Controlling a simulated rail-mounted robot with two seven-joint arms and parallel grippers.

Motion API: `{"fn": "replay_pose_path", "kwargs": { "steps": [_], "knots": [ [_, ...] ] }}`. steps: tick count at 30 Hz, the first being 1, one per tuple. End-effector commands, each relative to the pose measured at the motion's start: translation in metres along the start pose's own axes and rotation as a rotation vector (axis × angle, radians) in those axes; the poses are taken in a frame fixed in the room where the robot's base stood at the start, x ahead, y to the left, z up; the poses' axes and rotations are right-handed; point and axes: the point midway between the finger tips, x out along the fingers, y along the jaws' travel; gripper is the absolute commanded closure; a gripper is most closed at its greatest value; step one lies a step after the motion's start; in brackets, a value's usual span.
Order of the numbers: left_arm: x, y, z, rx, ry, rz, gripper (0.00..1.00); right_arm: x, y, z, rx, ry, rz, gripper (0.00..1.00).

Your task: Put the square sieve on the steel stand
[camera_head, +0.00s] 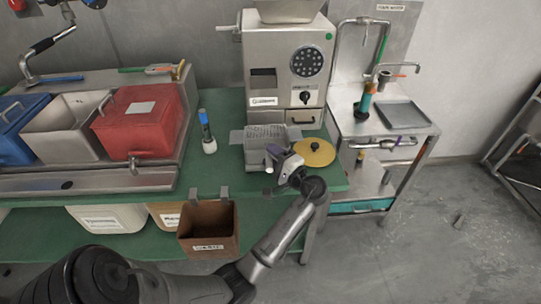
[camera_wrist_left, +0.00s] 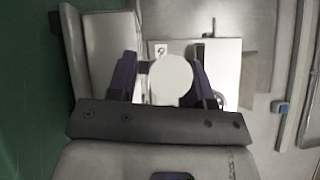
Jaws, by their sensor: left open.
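The square sieve, which looks like the grey metal box with a perforated face (camera_head: 255,153), sits on the green table right in front of the grinder. The steel stand (camera_head: 410,131) is to the right of the green table and carries a shallow tray. My right gripper is not in view.
The bean grinder (camera_head: 287,70) stands behind the sieve. A yellow round lid (camera_head: 318,153) lies close to the right of my gripper. A bottle (camera_head: 208,135) stands to the left. A green-orange tool (camera_head: 366,99) and a tap pipe rise at the stand's back and left.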

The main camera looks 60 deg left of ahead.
Motion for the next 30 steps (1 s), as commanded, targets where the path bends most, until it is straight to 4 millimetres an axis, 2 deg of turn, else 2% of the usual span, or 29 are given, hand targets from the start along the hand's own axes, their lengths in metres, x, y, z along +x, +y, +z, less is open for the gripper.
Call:
{"fn": "replay_pose_path", "kwargs": {
  "steps": [12,18,26,28,30],
  "knots": [
    [-0.075,-0.002,0.000,0.001,0.003,0.002,0.54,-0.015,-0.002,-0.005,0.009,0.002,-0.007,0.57],
    [-0.101,-0.001,0.000,0.001,0.002,0.001,0.54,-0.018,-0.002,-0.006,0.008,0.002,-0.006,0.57],
    [-0.114,0.001,0.000,-0.001,0.003,0.003,0.54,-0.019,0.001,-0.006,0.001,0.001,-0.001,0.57],
    [-0.113,0.008,0.002,-0.007,0.017,0.019,0.54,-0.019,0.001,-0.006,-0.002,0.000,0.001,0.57],
    [-0.110,0.024,0.007,-0.020,0.053,0.060,0.54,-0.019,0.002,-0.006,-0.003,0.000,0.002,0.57]
  ]
}}
